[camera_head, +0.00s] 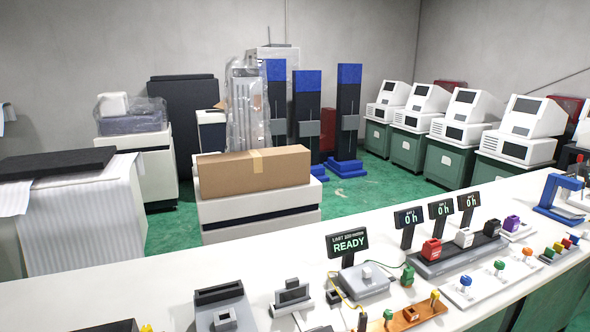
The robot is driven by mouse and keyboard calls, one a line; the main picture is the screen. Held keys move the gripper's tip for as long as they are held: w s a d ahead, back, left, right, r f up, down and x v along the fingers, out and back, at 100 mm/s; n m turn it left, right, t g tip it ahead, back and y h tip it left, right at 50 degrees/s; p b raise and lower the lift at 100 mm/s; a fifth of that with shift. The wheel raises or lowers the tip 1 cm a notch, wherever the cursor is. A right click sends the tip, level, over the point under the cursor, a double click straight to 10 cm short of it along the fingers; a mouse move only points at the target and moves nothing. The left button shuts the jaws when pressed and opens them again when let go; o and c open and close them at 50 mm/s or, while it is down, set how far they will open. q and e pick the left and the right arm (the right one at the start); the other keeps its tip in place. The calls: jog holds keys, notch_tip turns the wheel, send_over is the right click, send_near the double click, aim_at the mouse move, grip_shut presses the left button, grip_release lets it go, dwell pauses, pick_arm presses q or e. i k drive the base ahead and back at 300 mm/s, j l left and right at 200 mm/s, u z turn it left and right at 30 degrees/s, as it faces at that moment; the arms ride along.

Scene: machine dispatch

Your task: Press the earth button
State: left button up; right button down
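No control in the camera_head view carries a readable earth label, so I cannot tell which one is the earth button. A white panel (484,290) at the right of the counter bears a blue knob (465,283), a green knob (499,267) and an orange knob (527,253). A grey box (364,281) with a round knob on top stands by a display reading READY (348,243). A brown base (408,317) at the front edge has green, orange and yellow tops on it. Neither of my grippers is in view.
The white counter (170,290) also holds grey devices (218,299), several small black displays (440,209) and a grey rack (455,257) with coloured blocks. A blue device (560,195) stands far right. Behind are a cardboard box (254,173), white machines and green floor (345,205).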

aim_at(366, 272)
jog(key=i+l+u, duration=0.2)
jog(key=l, duration=0.25)
jog(key=l+u, duration=0.2)
jog(key=l, duration=0.25)
jog(key=i+l+u, duration=0.2)
jog(key=l, duration=0.3)
jog(key=k, duration=0.05)
